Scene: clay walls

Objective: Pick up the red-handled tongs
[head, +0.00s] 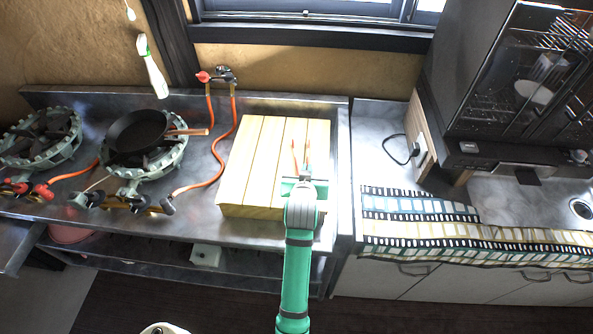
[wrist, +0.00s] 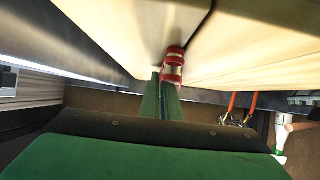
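The red-handled tongs (head: 301,158) lie on the pale wooden board, their two thin arms pointing away from me in the head view. In the wrist view a banded red end of the tongs (wrist: 173,66) shows right at my fingertips, slightly right of the seam between them. My gripper (head: 303,180) is low over the right part of the board. In the wrist view the green fingers of my gripper (wrist: 161,80) are close together, with no object visible between them. Whether they touch the tongs I cannot tell.
The thick wooden board (head: 258,160) stands on a metal counter (head: 200,175). A dark pan (head: 138,132) sits on a burner at left, with orange hoses between. A spray bottle (head: 155,75) is behind. A dark cabinet (head: 500,90) and a film-strip-patterned cloth (head: 420,215) are at right.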

